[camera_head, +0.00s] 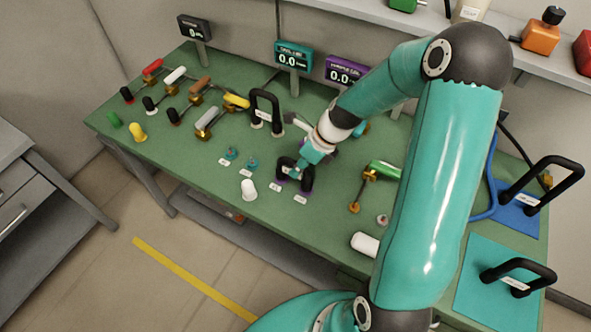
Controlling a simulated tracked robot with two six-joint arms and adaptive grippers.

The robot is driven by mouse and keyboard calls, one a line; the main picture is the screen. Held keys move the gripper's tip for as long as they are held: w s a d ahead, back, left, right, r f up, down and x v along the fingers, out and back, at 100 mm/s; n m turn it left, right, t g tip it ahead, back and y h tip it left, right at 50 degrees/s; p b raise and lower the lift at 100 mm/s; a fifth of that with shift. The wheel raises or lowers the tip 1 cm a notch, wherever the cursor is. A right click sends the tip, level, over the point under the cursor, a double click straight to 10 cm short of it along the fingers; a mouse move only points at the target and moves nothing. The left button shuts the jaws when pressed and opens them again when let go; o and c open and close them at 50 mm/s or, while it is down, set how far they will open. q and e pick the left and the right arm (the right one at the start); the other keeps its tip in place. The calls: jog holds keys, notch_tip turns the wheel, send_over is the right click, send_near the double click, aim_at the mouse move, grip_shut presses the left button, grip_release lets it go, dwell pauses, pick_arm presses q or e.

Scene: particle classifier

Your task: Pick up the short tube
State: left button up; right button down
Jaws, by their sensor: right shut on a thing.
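My right gripper (293,182) is over the front middle of the green bench, pointing down, with its black fingers low near the bench top. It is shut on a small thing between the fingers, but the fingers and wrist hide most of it. I cannot tell from this view whether this is the short tube. Two small teal pieces (252,163) sit on the bench just left of the gripper. A white cylinder (249,190) stands left of it near the front edge. My left gripper is not in view.
Another white cylinder (366,244) lies at the front edge to the right. A black arch (265,108) stands behind the gripper. Coloured valve parts (206,122) fill the bench's left. Display boxes (293,56) stand at the back. A blue mat (528,226) and teal mat (475,262) lie right.

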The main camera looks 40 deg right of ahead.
jog(key=shift+r, duration=0.1)
jog(key=shift+w+r, duration=0.1)
jog(key=shift+r, duration=0.65)
notch_tip(320, 180, up, 18)
jog(key=p, duration=0.1)
jog(key=shift+r, duration=0.2)
jog(key=shift+r, duration=0.1)
notch_tip(320, 180, up, 4)
jog(key=p, duration=0.5)
jog(key=shift+r, duration=0.2)
jog(key=shift+r, duration=0.1)
jog(key=shift+r, duration=1.4)
